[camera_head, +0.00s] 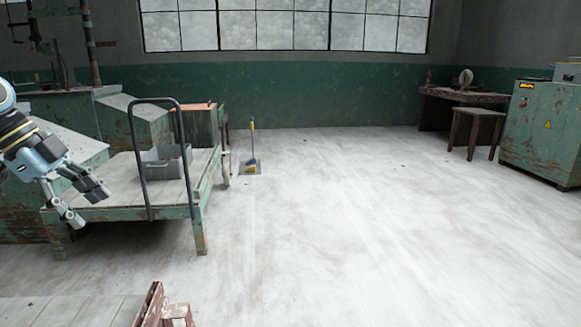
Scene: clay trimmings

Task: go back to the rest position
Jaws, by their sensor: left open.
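My left gripper (84,203) comes in from the left edge. Its fingers are spread apart, and nothing shows between them. It points down and to the right, in front of the left end of a green-framed table (110,214) with a worn plank top. I cannot tell how far apart the gripper and the table are. My right gripper is out of view.
A grey bin (162,163) stands on the table behind a dark bent rail (136,150). A broom and dustpan (251,167) are on the floor beyond. A stool (473,130) and green cabinet (543,130) stand at right. The middle floor is clear.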

